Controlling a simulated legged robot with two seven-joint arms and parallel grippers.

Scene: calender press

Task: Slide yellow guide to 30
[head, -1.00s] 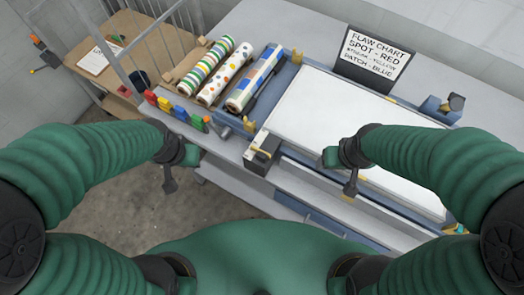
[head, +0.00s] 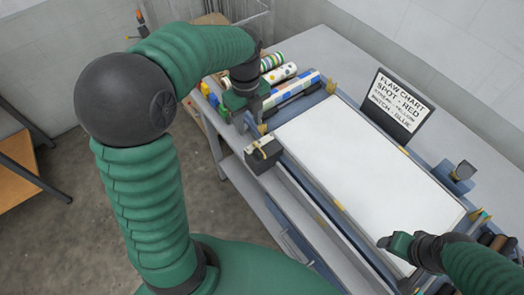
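Several small yellow parts show on the press, and I cannot tell for sure which is the guide. One (head: 263,129) is at the near left corner of the white bed (head: 365,165), another (head: 331,88) at its far left corner, and one (head: 339,205) on the near rail. No scale number is readable. My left gripper (head: 246,122) points down at the left end of the press, close to the near left yellow part; whether it touches it or is open is unclear. My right gripper (head: 386,243) is over the near right edge of the bed, its fingers hard to make out.
A black box (head: 263,155) with a yellowish top sits at the front left corner. Patterned rolls (head: 276,66) and coloured blocks (head: 208,91) lie behind my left arm. A flaw chart (head: 397,104) stands at the back. The white bed is mostly clear.

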